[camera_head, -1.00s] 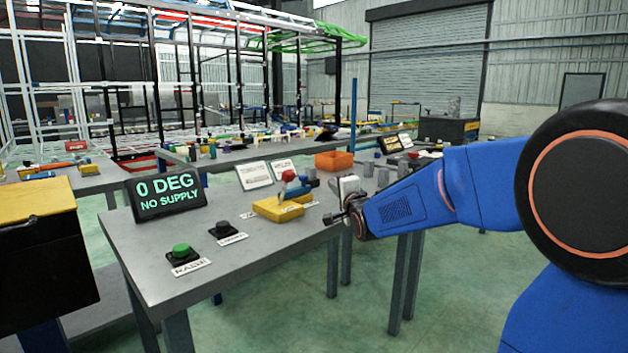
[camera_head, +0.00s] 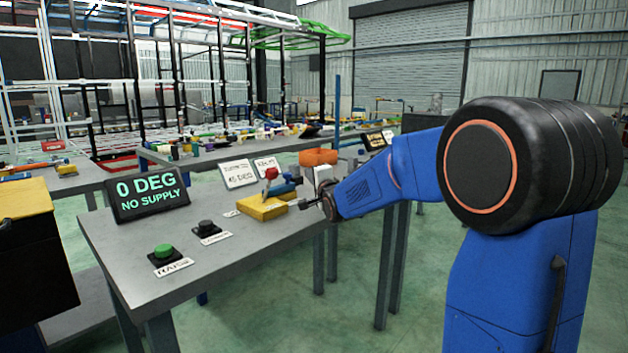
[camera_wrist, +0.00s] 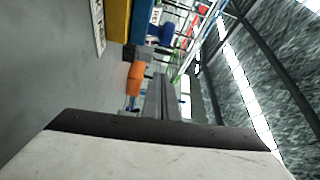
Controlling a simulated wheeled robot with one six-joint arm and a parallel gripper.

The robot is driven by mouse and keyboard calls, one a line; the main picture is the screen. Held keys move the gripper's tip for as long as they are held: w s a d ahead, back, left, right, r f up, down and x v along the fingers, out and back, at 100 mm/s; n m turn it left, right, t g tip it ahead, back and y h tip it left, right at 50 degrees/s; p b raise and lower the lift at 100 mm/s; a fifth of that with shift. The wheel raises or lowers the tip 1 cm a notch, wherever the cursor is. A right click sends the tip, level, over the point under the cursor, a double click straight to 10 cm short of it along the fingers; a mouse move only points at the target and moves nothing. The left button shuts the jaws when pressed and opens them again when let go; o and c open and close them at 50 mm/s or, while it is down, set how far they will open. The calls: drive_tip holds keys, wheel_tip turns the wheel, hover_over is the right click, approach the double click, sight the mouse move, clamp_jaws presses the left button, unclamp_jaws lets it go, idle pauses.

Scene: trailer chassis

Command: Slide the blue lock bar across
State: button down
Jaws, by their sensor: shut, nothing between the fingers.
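A blue bar (camera_head: 281,190) with a red knob (camera_head: 271,173) sits on a yellow block (camera_head: 262,207) on the grey bench. I take this for the blue lock bar. In the wrist view a blue part (camera_wrist: 141,22) shows beside the yellow block (camera_wrist: 118,20) at the top; the picture lies on its side. My gripper (camera_head: 308,204) is at the bench's right edge, just right of the yellow block. Its fingers (camera_wrist: 159,98) are shut and empty. Whether they touch the block or the bar cannot be told.
A display (camera_head: 148,192) reads "0 DEG NO SUPPLY". A green button (camera_head: 163,251) and a black button (camera_head: 206,227) sit at the bench front. Two sign plates (camera_head: 239,173) stand behind the block. An orange bin (camera_head: 318,157) is beyond my gripper. The bench front is mostly clear.

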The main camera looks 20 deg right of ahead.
drive_tip(key=w, duration=0.2)
drive_tip(key=shift+w, duration=0.4)
drive_tip(key=shift+s+a, duration=0.2)
drive_tip(key=shift+a, duration=0.8)
drive_tip(key=shift+s+a+f, duration=0.1)
drive_tip(key=shift+s+a, duration=0.1)
drive_tip(key=shift+a, duration=0.25)
drive_tip(key=shift+s+a+f, duration=0.1)
drive_tip(key=shift+s+a, duration=0.05)
drive_tip(key=shift+a, duration=0.3)
